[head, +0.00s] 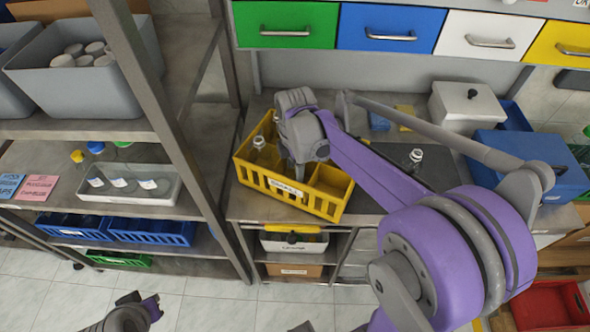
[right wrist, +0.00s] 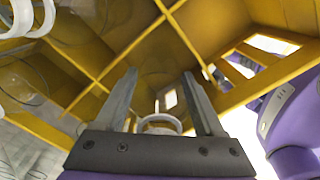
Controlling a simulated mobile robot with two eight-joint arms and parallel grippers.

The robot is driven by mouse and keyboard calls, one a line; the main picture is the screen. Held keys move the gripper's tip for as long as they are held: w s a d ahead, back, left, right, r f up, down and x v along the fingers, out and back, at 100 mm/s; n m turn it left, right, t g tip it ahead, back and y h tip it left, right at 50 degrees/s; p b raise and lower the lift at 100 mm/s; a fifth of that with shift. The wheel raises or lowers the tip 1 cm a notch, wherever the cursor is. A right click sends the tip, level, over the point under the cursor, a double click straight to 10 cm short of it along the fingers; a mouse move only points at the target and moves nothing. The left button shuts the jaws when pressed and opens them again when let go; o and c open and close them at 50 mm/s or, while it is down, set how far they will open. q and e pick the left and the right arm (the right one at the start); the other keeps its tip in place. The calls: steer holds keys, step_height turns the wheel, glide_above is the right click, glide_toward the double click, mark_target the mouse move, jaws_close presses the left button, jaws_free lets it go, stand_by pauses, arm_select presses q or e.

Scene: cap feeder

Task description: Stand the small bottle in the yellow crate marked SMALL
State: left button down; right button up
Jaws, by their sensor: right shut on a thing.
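The yellow crate (head: 317,203) stands on the metal bench, with a white label (head: 286,188) on its front that seems to read SMALL. My right gripper (head: 297,168) is down at the crate's middle, partly hidden by its own wrist. In the right wrist view its two fingers (right wrist: 163,105) are around the pale ring-shaped neck of a small clear bottle (right wrist: 158,121), among the yellow dividers (right wrist: 130,48). The bottle's base is hidden, so I cannot tell whether it touches the crate floor. Part of my left arm, with its gripper end (head: 150,307), shows low at the left; its fingers are unclear.
Clear bottles (head: 259,143) stand in the crate's left compartments; the front right compartment looks empty. Another clear bottle (head: 415,158) stands on a dark mat behind my right arm. A blue box (head: 530,160) is at the right. A metal shelf post (head: 170,130) rises left of the bench.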

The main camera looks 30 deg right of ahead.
steer(key=shift+f, duration=0.25)
steer(key=shift+f, duration=0.15)
steer(key=o, duration=1.3)
steer(key=shift+r, duration=0.4)
step_height(320, 180, up, 12)
steer(key=shift+f+p, duration=0.15)
steer(key=shift+p, duration=0.3)
